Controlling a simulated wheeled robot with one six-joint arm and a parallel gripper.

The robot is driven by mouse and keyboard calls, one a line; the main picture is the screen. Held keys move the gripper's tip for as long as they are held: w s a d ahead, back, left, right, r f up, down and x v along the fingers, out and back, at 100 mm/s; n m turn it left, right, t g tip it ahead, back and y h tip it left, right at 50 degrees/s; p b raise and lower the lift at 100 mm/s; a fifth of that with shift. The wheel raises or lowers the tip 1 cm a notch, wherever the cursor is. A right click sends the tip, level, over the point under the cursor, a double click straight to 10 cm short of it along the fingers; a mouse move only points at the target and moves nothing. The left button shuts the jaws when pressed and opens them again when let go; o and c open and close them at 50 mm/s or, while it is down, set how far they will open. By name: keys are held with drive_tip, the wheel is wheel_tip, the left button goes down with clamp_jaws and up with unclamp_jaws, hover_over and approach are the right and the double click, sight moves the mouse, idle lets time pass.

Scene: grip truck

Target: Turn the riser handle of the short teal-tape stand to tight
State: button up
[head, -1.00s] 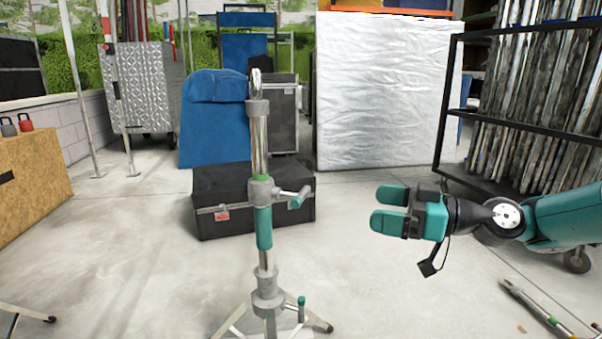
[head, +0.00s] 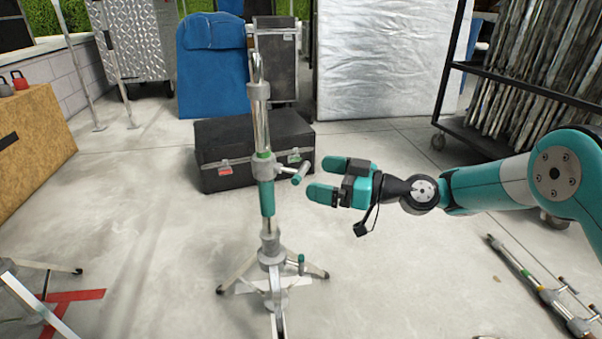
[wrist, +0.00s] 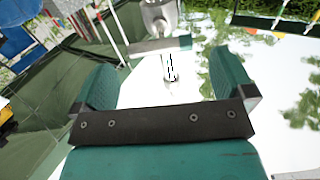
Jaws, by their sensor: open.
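The short stand (head: 267,200) stands upright on spread legs left of centre in the head view, with teal tape on its column. Its riser handle (head: 297,179), a short bar with a teal end, sticks out to the right from the upper collar (head: 263,166). My gripper (head: 326,178) is open and empty, just right of the handle, fingers pointing left at it. In the wrist view a grey bar that looks like the handle (wrist: 150,46) lies ahead between the open fingers (wrist: 168,78). I cannot tell whether anything touches. A lower handle (head: 301,264) sits near the legs.
A black case (head: 240,165) lies on the floor behind the stand. A wooden box (head: 35,150) is at left, with stand legs and red tape (head: 75,296) at lower left. A stand (head: 540,290) lies on the floor at right.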

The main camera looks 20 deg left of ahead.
sight(305, 173)
drive_tip(key=a+b, duration=0.1)
drive_tip(key=a, duration=0.4)
drive_tip(key=shift+s+a, duration=0.1)
drive_tip(key=c, duration=0.9)
